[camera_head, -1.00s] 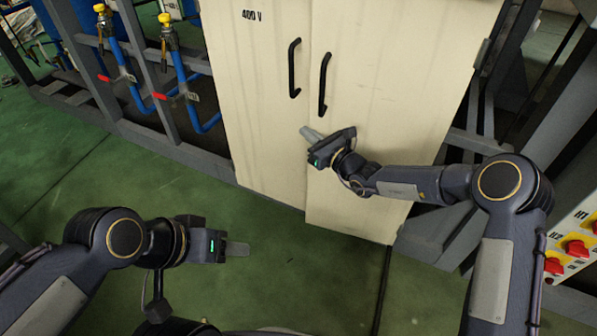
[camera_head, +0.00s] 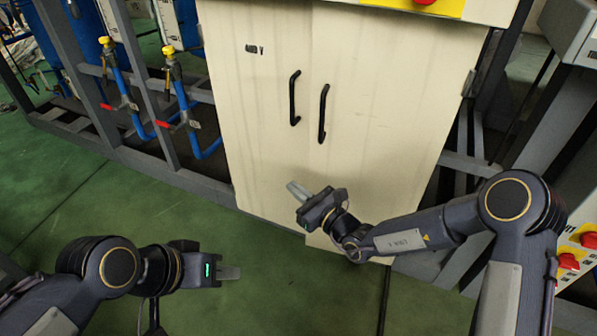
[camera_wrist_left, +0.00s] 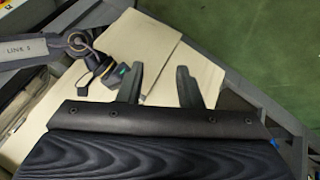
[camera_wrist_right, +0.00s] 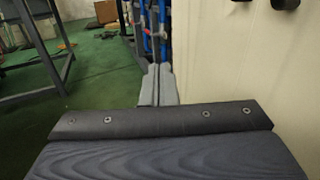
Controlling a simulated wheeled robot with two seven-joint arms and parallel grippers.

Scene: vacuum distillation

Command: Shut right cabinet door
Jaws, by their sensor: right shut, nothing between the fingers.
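The cream cabinet's right door (camera_head: 385,120) carries a black vertical handle (camera_head: 323,113). It looks almost flush with the left door (camera_head: 250,135); its lower edge sits slightly lower, and my right arm hides part of that edge. My right gripper (camera_head: 293,188) is shut and empty, in front of the lower doors near the seam. In the right wrist view its fingers (camera_wrist_right: 157,85) are together beside the cream door surface (camera_wrist_right: 240,60); I cannot tell whether they touch it. My left gripper (camera_head: 236,272) is low at the left, away from the cabinet; its fingers (camera_wrist_left: 157,84) are apart and empty.
Blue pipes (camera_head: 185,100) with yellow caps and red levers stand in a grey frame left of the cabinet. A panel with red switches (camera_head: 575,250) is at the right. The green floor (camera_head: 140,200) in front is open.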

